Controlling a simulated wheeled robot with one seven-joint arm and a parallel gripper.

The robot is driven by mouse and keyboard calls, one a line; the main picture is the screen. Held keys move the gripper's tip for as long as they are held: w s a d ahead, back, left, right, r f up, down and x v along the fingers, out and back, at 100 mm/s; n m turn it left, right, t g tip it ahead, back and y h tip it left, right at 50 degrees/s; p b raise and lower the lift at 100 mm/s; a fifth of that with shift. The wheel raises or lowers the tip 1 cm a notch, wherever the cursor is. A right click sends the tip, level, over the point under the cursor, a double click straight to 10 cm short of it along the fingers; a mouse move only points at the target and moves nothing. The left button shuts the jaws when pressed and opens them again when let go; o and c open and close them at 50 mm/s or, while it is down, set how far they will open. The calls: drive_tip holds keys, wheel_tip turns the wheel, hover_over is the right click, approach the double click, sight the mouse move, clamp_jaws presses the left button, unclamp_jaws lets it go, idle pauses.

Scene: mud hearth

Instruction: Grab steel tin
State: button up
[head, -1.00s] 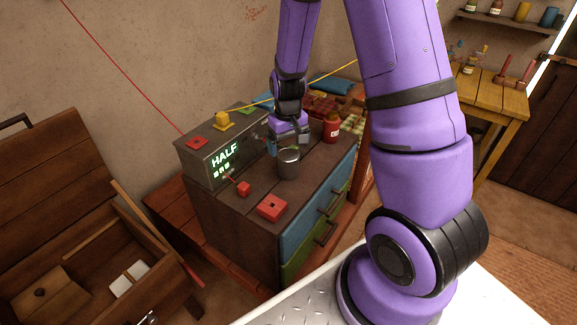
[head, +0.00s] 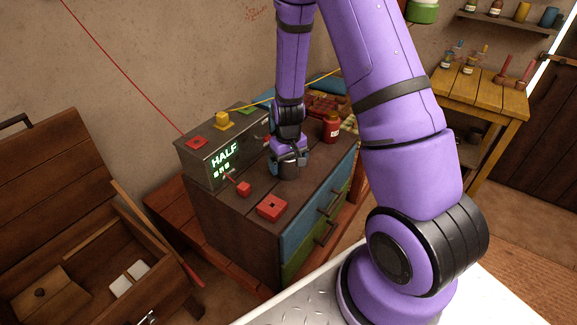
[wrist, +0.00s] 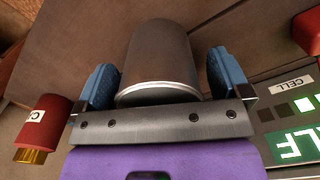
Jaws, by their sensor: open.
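The steel tin (wrist: 160,58) is a grey cylinder with a bright rim, standing on the dark wooden chest (head: 235,210). In the wrist view it sits between the two blue finger pads of my gripper (wrist: 162,85), with a narrow gap on each side. My gripper is open. In the head view my gripper (head: 288,165) is directly over the tin and hides most of it; only a dark lower part of the tin (head: 287,173) shows.
A grey box with a lit HALF display (head: 224,155) stands left of the tin. A red jar (head: 331,126) stands to the right and behind.

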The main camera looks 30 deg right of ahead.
drive_tip(key=c, duration=1)
drive_tip(key=shift+r, duration=0.15)
